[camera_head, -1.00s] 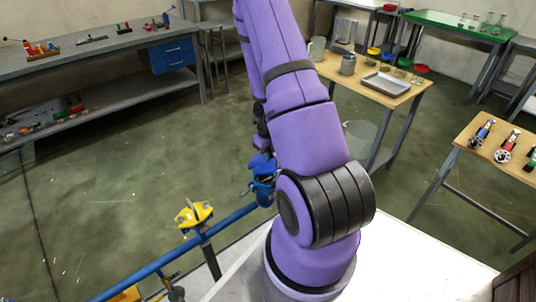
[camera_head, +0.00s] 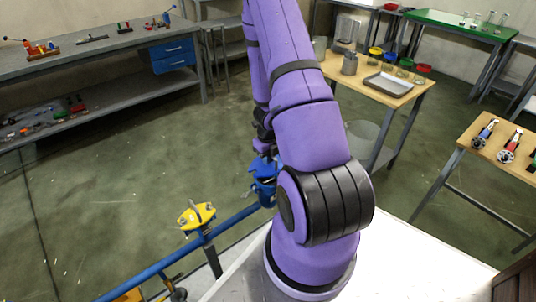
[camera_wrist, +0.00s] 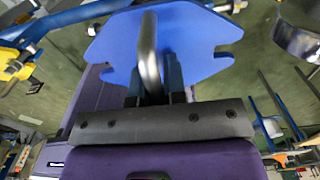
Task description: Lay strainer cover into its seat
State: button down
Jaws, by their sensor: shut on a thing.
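The strainer cover is a blue plate with notched edges and a bent grey metal handle; it fills the upper middle of the wrist view (camera_wrist: 197,38). My gripper (camera_wrist: 152,88) is shut on the handle. In the head view the cover (camera_head: 262,167) is small, close above the blue strainer body (camera_head: 265,191) on the blue pipe. I cannot tell whether they touch. The seat is hidden by the cover in both views. My arm hides the fingertips in the head view.
The blue pipe (camera_head: 232,221) runs diagonally at lower left, with a yellow-topped fitting (camera_head: 196,216) beside the strainer. A wooden table (camera_head: 402,98) with a metal tray stands behind. The green floor (camera_head: 110,170) to the left is open.

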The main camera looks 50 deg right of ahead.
aim_at(268, 168)
jog(key=shift+s+f, duration=0.15)
jog(key=shift+f, duration=1.55)
jog(key=shift+f, duration=0.95)
dwell(0.9)
jog(key=c, duration=1.1)
grip_release()
jog(key=shift+r, duration=0.15)
